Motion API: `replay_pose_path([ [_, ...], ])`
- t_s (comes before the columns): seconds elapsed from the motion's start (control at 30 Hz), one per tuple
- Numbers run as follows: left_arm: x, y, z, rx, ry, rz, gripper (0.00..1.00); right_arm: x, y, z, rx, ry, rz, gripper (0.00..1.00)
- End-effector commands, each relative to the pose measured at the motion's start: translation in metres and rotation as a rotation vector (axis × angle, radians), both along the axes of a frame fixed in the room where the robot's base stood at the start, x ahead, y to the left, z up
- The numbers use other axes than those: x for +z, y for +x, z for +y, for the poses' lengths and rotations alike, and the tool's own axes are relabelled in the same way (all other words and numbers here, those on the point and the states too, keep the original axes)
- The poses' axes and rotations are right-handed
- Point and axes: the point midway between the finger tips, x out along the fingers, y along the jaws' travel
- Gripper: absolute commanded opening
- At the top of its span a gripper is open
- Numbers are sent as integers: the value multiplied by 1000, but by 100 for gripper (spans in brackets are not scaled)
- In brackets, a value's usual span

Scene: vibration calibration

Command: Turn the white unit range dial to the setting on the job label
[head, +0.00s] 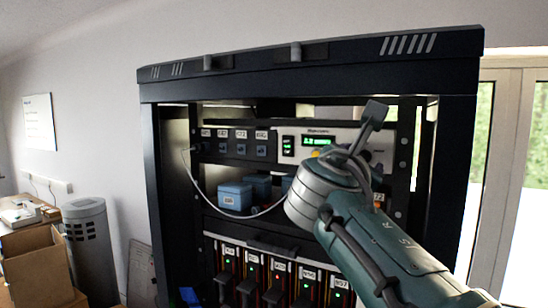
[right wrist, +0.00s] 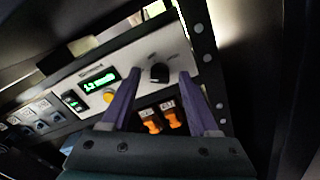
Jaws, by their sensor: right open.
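The white unit (head: 345,133) is a pale panel with a green-lit display, mounted in the upper part of a black rack. In the right wrist view the white unit (right wrist: 147,52) carries a black dial (right wrist: 159,73) and a yellow knob (right wrist: 109,96). The dial's markings are too small to read. I cannot identify the job label.
The black rack (head: 149,165) frames the unit. Blue boxes (head: 235,197) sit on a shelf below, with a white cable hanging in front. Orange switches (right wrist: 172,117) lie just under the unit. A cardboard box (head: 35,265) and grey cylinder (head: 88,245) stand left.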

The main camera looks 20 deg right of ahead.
Motion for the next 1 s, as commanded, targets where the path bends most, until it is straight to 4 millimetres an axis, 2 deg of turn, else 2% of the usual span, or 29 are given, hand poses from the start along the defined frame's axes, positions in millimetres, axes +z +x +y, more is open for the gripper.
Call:
replay_pose_path([
  [0.17,0,0,0,0,0,0,100,0,0,0,0,0,0,60],
  [0.7,0,0,0,0,1,1,100,0,0,0,0,1,-1,0],
  [1.0,-1,0,1,0,2,1,100,0,0,0,0,1,-2,0],
])
